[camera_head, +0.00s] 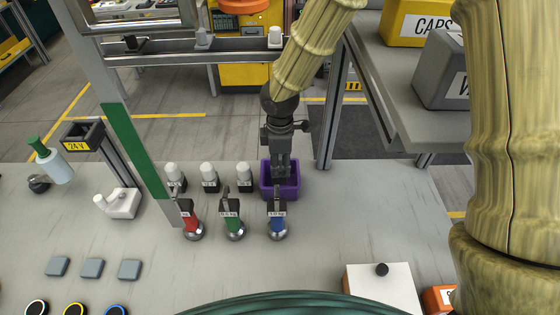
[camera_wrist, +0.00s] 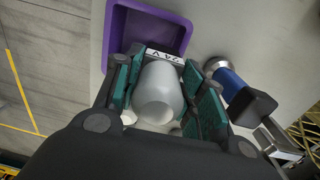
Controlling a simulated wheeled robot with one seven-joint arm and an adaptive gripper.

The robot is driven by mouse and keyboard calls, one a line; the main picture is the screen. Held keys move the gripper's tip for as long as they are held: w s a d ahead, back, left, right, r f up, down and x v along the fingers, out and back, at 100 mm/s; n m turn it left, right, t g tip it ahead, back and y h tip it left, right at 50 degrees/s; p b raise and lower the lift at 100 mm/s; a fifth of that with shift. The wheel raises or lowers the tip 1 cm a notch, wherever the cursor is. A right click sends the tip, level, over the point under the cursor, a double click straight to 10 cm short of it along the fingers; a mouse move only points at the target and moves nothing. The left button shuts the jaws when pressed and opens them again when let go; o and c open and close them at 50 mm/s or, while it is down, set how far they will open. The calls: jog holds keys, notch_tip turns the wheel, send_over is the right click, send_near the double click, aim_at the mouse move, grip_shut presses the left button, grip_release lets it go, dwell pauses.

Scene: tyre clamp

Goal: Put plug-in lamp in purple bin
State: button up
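My gripper (camera_head: 281,170) points down over the purple bin (camera_head: 282,195), its fingertips overlapping the bin's opening. In the wrist view, a plug-in lamp (camera_wrist: 159,98) with a pale rounded bulb and a "24 V" label sits between the teal finger pads (camera_wrist: 160,90), which appear shut on it. The purple bin shows beyond it there too (camera_wrist: 120,40). The held lamp is hard to make out in the head view. Lamps with white bulbs stand in a row left of the bin: left (camera_head: 174,171), middle (camera_head: 208,171) and right (camera_head: 244,171).
Red (camera_head: 191,221), green (camera_head: 234,226) and blue (camera_head: 277,224) handled tools stand in front of the lamps and bin. A green-and-grey upright (camera_head: 135,150) rises at left. A grey shelf (camera_head: 395,110) is at right. A white box (camera_head: 380,290) sits at front right.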

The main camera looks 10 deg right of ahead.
jog(key=o, duration=0.4)
jog(key=shift+r, duration=0.65)
jog(key=r, duration=0.4)
jog(key=r+b, duration=0.1)
jog(key=r, duration=0.3)
jog(key=r+b, duration=0.1)
jog(key=r, duration=0.3)
jog(key=shift+s+a, duration=0.1)
jog(key=shift+s, duration=0.15)
